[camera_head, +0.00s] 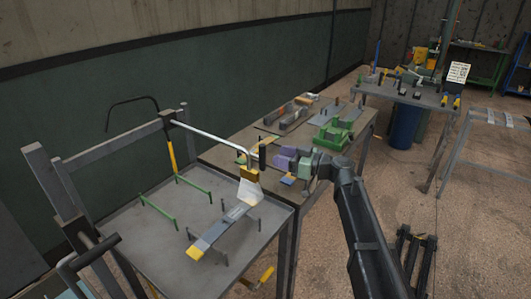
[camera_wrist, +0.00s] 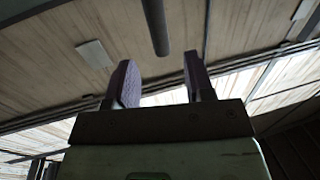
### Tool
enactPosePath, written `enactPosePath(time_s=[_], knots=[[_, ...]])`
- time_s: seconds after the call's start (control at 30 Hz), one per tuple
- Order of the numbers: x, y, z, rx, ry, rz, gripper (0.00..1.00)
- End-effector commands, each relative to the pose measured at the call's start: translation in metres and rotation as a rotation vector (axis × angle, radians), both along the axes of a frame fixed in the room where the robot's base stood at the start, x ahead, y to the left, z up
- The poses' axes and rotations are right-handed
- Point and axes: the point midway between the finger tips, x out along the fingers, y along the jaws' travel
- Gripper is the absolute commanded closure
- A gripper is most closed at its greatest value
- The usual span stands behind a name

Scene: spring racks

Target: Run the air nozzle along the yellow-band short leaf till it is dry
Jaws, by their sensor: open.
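A grey-blue leaf with a yellow end (camera_head: 212,237) lies slanting across short pegs on the near metal table. A pale, flared shape (camera_head: 250,191) below a brass-coloured piece (camera_head: 249,173) covers its far end; I cannot tell whether this is spray or a solid nozzle. A bent silver pipe (camera_head: 207,134) leads from the rack post to the brass piece, beside an upright black handle (camera_head: 262,156). My gripper (camera_head: 274,157) has open purple fingers at the handle. In the wrist view, a dark bar (camera_wrist: 155,25) shows beyond and between the fingers (camera_wrist: 160,82), with gaps either side.
Green rails (camera_head: 158,212) and thin pegs stand on the near table (camera_head: 150,245). A second bench behind holds a green fixture (camera_head: 333,134) and metal parts. A rack post (camera_head: 64,187) stands at left. Open floor (camera_head: 470,220) lies at right.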

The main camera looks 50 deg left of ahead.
Motion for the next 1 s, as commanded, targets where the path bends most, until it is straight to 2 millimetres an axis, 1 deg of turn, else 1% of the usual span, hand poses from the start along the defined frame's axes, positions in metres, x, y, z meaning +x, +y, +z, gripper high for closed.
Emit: enactPosePath(time_s=[0.03, 0.1, 0.17, 0.67, 0.77, 0.83, 1.0], knots=[[0.003, -0.009, 0.0, 0.0, 0.0, -0.001, 0.52], [0.007, -0.016, 0.0, 0.0, 0.0, 0.0, 0.52], [0.008, -0.018, 0.0, 0.0, 0.0, 0.0, 0.52], [0.009, -0.019, -0.002, 0.0, 0.0, 0.001, 0.52], [0.006, -0.012, -0.002, 0.0, 0.0, 0.002, 0.52], [0.002, -0.001, -0.002, 0.0, 0.0, 0.003, 0.52], [-0.014, 0.036, -0.002, 0.0, 0.0, 0.003, 0.52]])
